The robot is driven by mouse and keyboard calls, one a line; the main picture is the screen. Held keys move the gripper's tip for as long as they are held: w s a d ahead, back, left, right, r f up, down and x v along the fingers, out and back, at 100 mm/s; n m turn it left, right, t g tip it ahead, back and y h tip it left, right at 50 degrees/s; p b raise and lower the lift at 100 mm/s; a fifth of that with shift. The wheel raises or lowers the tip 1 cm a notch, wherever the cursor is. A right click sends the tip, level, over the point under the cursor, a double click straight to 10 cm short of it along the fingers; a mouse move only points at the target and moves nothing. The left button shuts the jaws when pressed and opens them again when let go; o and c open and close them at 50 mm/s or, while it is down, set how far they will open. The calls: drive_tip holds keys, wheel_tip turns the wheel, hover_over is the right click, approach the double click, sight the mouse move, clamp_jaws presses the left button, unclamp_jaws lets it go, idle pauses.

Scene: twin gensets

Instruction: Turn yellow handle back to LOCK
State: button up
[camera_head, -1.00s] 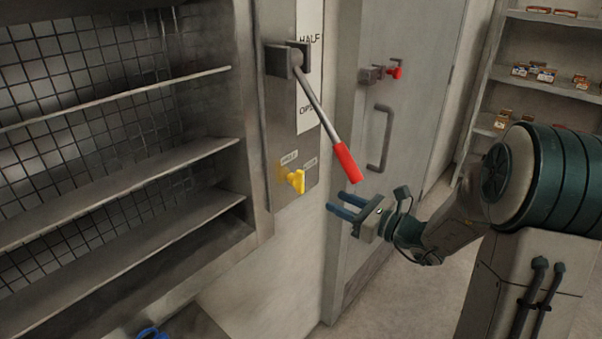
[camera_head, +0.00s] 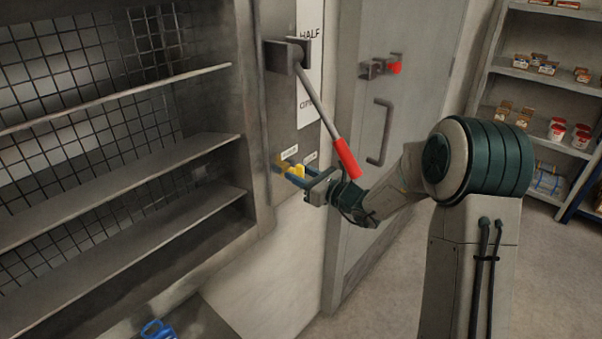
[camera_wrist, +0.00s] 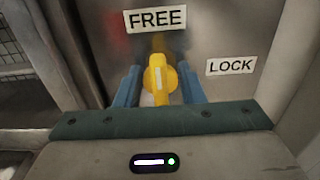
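The yellow handle (camera_wrist: 158,78) sits on a grey panel (camera_wrist: 220,30) in the wrist view. It points up toward the FREE label (camera_wrist: 156,19); the LOCK label (camera_wrist: 231,66) is to its right. My gripper (camera_wrist: 160,88) is open, with one blue finger on each side of the handle and small gaps visible. In the head view my gripper (camera_head: 290,176) is at the panel, and its fingers partly hide the yellow handle (camera_head: 297,170).
A long lever with a red grip (camera_head: 346,158) hangs just above my gripper. Grey shelving (camera_head: 120,167) stands left of the panel. A grey door with a pull handle (camera_head: 380,132) and a red knob (camera_head: 395,68) is to the right.

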clamp_jaws()
